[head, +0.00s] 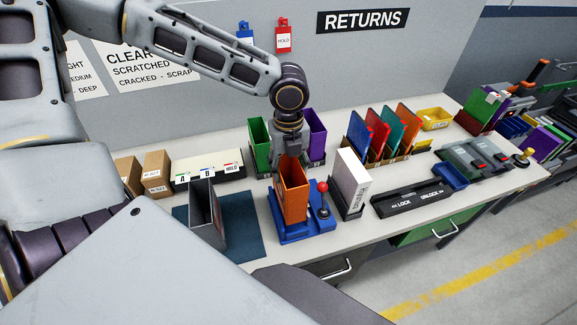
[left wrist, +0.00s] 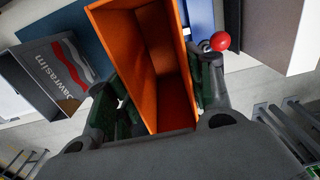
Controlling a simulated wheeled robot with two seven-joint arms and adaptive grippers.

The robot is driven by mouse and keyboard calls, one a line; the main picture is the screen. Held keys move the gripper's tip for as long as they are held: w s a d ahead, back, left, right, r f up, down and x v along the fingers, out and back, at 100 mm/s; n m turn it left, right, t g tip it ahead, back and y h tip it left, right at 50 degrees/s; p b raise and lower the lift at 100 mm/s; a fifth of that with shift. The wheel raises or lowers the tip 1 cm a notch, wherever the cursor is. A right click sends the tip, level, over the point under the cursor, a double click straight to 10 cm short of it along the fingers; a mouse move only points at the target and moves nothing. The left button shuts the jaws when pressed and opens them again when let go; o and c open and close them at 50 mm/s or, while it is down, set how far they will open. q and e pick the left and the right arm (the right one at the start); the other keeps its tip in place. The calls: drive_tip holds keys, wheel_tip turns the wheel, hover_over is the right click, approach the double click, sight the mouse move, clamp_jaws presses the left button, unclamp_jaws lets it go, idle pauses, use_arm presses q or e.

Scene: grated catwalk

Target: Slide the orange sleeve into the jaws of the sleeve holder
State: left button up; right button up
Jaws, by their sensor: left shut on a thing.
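The orange sleeve (head: 292,200) is an open-topped upright box in the middle of the bench. My left gripper (head: 291,158) comes down from above and is shut on it; in the left wrist view my fingers (left wrist: 158,103) lie on either side of the sleeve (left wrist: 172,70), and I look into its hollow inside. The blue sleeve holder (head: 297,230) is beneath and around the sleeve's lower end, with a red-knobbed lever (head: 323,187) on its right. Whether the sleeve is seated between the jaws I cannot tell. My right gripper is not in view.
A grey sleeve (head: 205,215) stands on a dark blue mat (head: 245,225) to the left. A white box (head: 350,180) stands close on the right, beside a black lock/unlock bar (head: 420,196). Green (head: 258,140) and purple (head: 317,130) sleeves stand behind.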

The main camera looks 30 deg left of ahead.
use_arm(q)
drive_tip(key=shift+p, duration=0.4)
idle(0.4)
idle(0.5)
drive_tip(key=shift+p, duration=0.45)
idle(0.5)
drive_tip(key=shift+f+b, duration=0.35)
drive_tip(key=shift+f, duration=0.3)
idle(0.5)
drive_tip(key=shift+f+b, duration=0.65)
drive_tip(key=shift+f, duration=0.65)
drive_tip(key=shift+f+b, duration=0.85)
drive_tip(key=shift+f, duration=0.8)
drive_tip(key=o, duration=1)
